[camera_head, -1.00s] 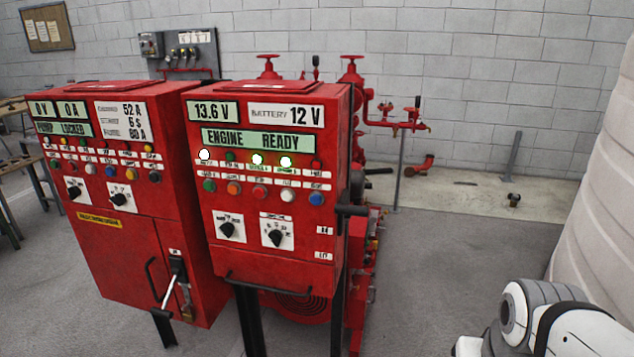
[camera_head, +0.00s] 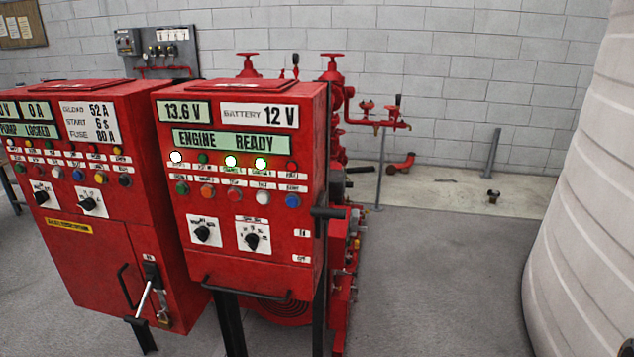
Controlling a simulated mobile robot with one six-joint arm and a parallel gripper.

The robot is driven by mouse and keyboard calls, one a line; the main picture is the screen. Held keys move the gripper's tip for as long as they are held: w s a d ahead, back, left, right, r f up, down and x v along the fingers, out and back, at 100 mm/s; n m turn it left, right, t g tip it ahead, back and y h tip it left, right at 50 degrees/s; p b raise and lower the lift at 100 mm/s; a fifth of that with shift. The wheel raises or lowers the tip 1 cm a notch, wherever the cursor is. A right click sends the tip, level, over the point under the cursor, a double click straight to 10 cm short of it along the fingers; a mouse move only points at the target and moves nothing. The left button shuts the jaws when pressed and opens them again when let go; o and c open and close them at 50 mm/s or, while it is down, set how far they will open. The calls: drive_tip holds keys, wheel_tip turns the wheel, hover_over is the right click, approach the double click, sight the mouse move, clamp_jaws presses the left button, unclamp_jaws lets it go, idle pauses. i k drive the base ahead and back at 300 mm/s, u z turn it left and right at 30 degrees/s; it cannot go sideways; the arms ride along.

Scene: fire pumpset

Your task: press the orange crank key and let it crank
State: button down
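The orange crank key (camera_head: 207,191) is a round button on the front of the right red control cabinet (camera_head: 230,265). It sits in a row of coloured buttons, between a green one (camera_head: 182,188) and a red one (camera_head: 235,194). The cabinet's display (camera_head: 231,143) reads "ENGINE READY", with "13.6 V" and "BATTERY 12 V" above it. Three lamps in the row above the buttons are lit. Nothing touches the orange key.
A second red cabinet (camera_head: 105,225) stands close on the left, with a lever handle (camera_head: 145,298). A black handle (camera_head: 328,212) juts from the right cabinet's side. Red pump pipework (camera_head: 375,120) stands behind. A large pale ribbed tank (camera_head: 590,210) fills the right edge. Grey floor between is clear.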

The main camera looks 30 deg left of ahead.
sight(206, 192)
drive_tip(key=u, duration=0.45)
drive_tip(key=k, duration=1.3)
drive_tip(key=u, duration=0.9)
drive_tip(key=i, duration=1.4)
drive_tip(key=z, duration=0.55)
